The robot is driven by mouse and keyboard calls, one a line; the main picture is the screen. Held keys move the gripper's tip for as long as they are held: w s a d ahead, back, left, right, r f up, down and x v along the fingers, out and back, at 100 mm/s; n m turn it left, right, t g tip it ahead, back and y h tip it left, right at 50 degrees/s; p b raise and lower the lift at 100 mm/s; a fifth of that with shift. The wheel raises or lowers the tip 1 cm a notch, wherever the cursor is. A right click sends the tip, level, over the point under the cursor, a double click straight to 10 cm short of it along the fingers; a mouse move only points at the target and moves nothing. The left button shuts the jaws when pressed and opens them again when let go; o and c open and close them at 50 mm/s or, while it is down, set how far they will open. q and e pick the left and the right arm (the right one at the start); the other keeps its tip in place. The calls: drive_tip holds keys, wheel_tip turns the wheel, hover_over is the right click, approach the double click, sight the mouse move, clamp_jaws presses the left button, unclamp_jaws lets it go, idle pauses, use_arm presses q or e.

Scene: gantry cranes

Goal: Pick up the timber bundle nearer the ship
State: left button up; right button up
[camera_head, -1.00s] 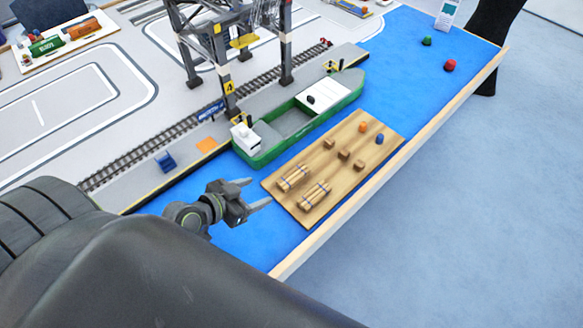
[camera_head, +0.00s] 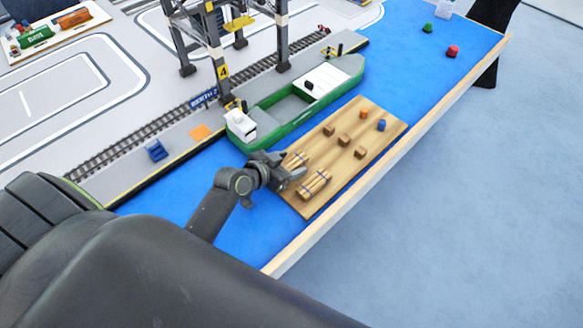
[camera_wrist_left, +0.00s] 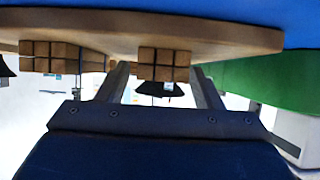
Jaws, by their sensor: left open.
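Two timber bundles lie on the wooden board (camera_head: 375,115). The one nearer the ship (camera_head: 296,159) is partly hidden by my left gripper (camera_head: 294,171) in the head view. The other bundle (camera_head: 314,185) lies beside it, farther from the ship. My left gripper is open at the board's near-left end. In the wrist view, which looks upside down, the nearer bundle's end (camera_wrist_left: 163,65) shows between the two fingers (camera_wrist_left: 160,75); I cannot tell how far they reach along it. The other bundle (camera_wrist_left: 50,57) is left of them. My right gripper is out of view.
The green ship (camera_head: 300,120) floats beside the board; its side (camera_wrist_left: 265,80) is close to the right finger in the wrist view. Several small cubes and pegs stand on the board. A crane (camera_head: 215,45) rises beyond.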

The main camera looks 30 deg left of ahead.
use_arm(q)
drive_tip(key=shift+w+d+f, duration=0.1)
drive_tip(key=shift+w+f, duration=0.05)
drive_tip(key=shift+w, duration=0.1)
drive_tip(key=shift+c, duration=0.4)
drive_tip(key=c, duration=1)
